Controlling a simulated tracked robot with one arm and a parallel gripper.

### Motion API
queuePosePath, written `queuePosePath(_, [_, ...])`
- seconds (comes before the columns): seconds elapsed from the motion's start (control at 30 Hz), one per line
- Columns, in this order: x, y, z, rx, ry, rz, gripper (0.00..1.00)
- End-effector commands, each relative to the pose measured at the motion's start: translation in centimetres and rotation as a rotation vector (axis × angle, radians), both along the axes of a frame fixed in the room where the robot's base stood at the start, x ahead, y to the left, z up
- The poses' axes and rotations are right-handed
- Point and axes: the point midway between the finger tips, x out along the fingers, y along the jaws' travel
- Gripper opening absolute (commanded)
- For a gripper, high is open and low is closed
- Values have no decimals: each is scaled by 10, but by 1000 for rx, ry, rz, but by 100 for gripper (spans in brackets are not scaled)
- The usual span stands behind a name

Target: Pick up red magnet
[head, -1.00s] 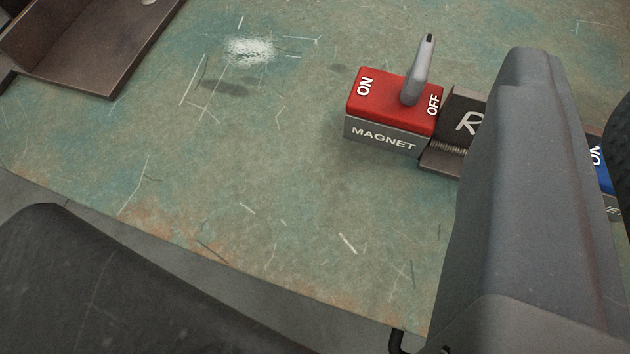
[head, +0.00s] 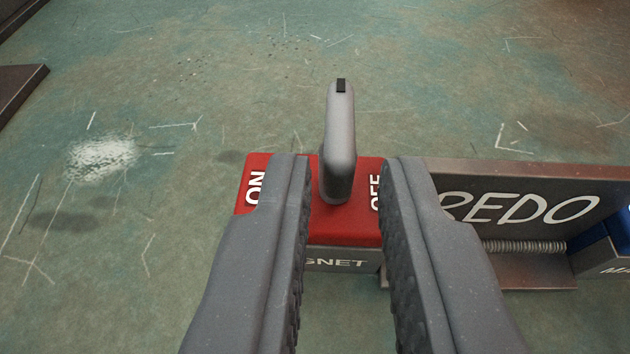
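The red magnet (head: 346,228) stands on the table in the middle of the head view. It has a red top marked ON and OFF, a grey body with part of the word MAGNET showing, and a grey lever (head: 339,150) standing up from its top. My gripper (head: 342,165) is open, with one finger on each side of the lever in the picture. The fingers hide parts of the magnet's left and right sides. I see a gap between each finger and the lever, and cannot tell how far the fingertips are above the red top.
A steel angle piece (head: 560,178) marked REDO, with a weld bead, adjoins the magnet's right side. A blue magnet (head: 612,240) is at its right end. A dark metal part (head: 18,92) is at the left edge. The green table (head: 120,250) is clear at left.

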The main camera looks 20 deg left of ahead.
Motion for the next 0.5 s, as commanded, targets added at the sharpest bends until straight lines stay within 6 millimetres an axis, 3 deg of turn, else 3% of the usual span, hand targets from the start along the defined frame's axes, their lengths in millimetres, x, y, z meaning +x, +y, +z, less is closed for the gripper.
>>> queuePosePath(0.5, [45,17,-19,1,-3,2,17])
